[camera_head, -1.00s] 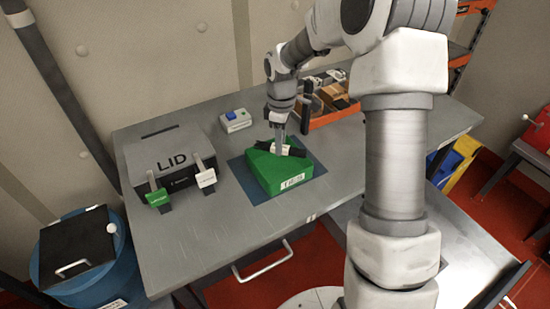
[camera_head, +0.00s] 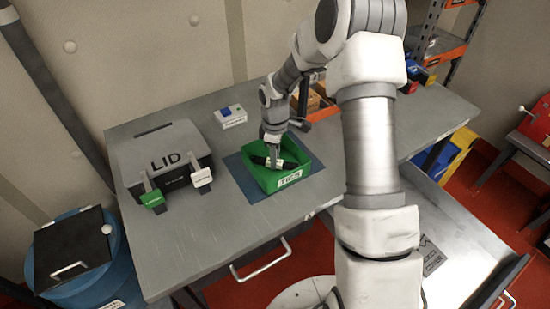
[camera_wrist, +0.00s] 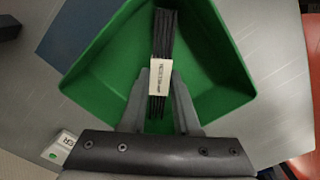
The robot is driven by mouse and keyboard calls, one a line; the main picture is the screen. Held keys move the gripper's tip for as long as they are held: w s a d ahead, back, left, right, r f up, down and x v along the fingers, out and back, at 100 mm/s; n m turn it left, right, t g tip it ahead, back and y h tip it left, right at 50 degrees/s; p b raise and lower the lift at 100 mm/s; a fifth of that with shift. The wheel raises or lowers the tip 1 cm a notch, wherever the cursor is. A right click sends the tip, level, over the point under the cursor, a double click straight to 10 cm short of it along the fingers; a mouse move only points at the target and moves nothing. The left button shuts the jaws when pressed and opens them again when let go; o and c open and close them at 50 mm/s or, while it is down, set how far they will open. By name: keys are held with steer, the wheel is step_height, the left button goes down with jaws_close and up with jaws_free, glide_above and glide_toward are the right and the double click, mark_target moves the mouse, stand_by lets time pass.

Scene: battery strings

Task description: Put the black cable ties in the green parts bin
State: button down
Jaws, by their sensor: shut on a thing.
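The green parts bin (camera_head: 262,184) stands on a blue mat on the grey workbench, its open top facing up and a white label on its front. My gripper (camera_head: 273,160) reaches down into the bin's opening. It is shut on the black cable ties (camera_head: 259,160), a dark bundle with a pale label band. In the wrist view the ties (camera_wrist: 165,32) lie lengthwise between the fingertips (camera_wrist: 158,85), over the green bin's (camera_wrist: 100,65) interior. I cannot tell whether the bundle touches the bin floor.
A grey box marked LID (camera_head: 165,150) stands left of the bin, with green and white tags on its front. A small white box with a blue button (camera_head: 230,116) is behind. An orange bin (camera_head: 318,103) stands at the back right. The bench front is clear.

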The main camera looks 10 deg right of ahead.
steer(key=shift+f, duration=0.2)
steer(key=shift+f, duration=0.15)
steer(key=c, duration=0.6)
jaws_free()
steer(key=shift+c, duration=0.2)
